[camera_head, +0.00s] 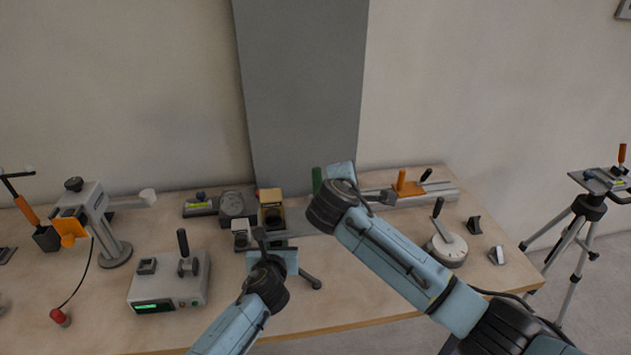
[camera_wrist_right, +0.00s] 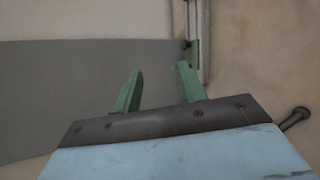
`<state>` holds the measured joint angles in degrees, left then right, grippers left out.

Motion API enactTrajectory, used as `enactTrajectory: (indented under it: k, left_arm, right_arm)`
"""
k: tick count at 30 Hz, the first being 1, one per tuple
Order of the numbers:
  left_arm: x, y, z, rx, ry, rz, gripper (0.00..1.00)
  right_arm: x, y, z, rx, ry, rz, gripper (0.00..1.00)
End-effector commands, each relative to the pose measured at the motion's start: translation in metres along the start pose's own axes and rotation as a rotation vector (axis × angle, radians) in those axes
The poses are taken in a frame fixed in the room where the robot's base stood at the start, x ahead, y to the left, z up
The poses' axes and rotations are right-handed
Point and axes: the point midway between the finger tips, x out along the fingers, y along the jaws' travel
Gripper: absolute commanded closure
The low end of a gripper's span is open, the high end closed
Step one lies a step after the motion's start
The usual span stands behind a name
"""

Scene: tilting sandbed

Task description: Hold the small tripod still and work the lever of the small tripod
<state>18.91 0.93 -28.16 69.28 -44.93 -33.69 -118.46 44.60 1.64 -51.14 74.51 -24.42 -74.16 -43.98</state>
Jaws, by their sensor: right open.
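The only tripod I see is at the right edge of the head view. Its grey legs (camera_head: 574,245) stand on the floor beside the table, and the tripod's top plate (camera_head: 598,181) carries small dark parts. An upright orange-handled lever (camera_head: 622,154) shows on it, near the picture's edge. My right gripper (camera_head: 325,177) is over the back of the table, far left of the tripod; in the right wrist view its green fingers (camera_wrist_right: 158,88) are apart with nothing between them. My left gripper (camera_head: 280,244) is low over the table's middle, its fingers mostly hidden by its own hand.
The table (camera_head: 370,300) holds a grey box with a lever (camera_head: 168,288), a press-like stand (camera_head: 97,215), a round dial with a lever (camera_head: 447,249) and a rail with an orange block (camera_head: 407,184). A grey panel (camera_head: 303,80) stands behind. Free tabletop lies at the front.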

Motion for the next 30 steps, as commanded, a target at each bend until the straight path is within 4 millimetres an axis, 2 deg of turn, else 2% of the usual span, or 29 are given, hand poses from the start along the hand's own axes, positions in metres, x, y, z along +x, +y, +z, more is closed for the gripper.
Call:
enactTrajectory:
  k: [3,7,12,15,19,23,26,30]
  left_arm:
    - [0.0,0.001,-0.002,0.001,0.004,0.002,1.0]
    - [0.0,0.001,-0.002,0.001,0.004,0.002,1.0]
    - [0.0,0.001,-0.002,0.001,0.004,0.002,1.0]
    - [0.0,0.001,-0.002,0.001,0.004,0.002,1.0]
    - [0.0,0.001,-0.002,0.001,0.004,0.002,1.0]
    - [0.0,0.001,-0.002,0.001,0.004,0.002,1.0]
    - [0.0,0.001,-0.002,0.001,0.004,0.002,1.0]
    - [0.0,0.001,-0.002,0.001,0.004,0.002,1.0]
  right_arm:
    - [0.003,0.015,0.004,0.301,0.035,-0.154,0.59]
    - [-0.003,0.029,0.003,0.613,0.06,-0.338,0.59]
    - [-0.027,0.053,-0.005,0.97,0.067,-0.595,0.59]
    - [-0.044,0.066,-0.009,1.127,0.06,-0.734,0.59]
    - [-0.065,0.08,-0.014,1.26,0.043,-0.874,0.59]
    - [-0.077,0.088,-0.016,1.325,0.028,-0.954,0.59]
    - [-0.078,0.087,-0.019,1.343,0.022,-0.979,0.59]
    - [-0.068,0.077,-0.028,1.345,0.019,-0.984,0.59]
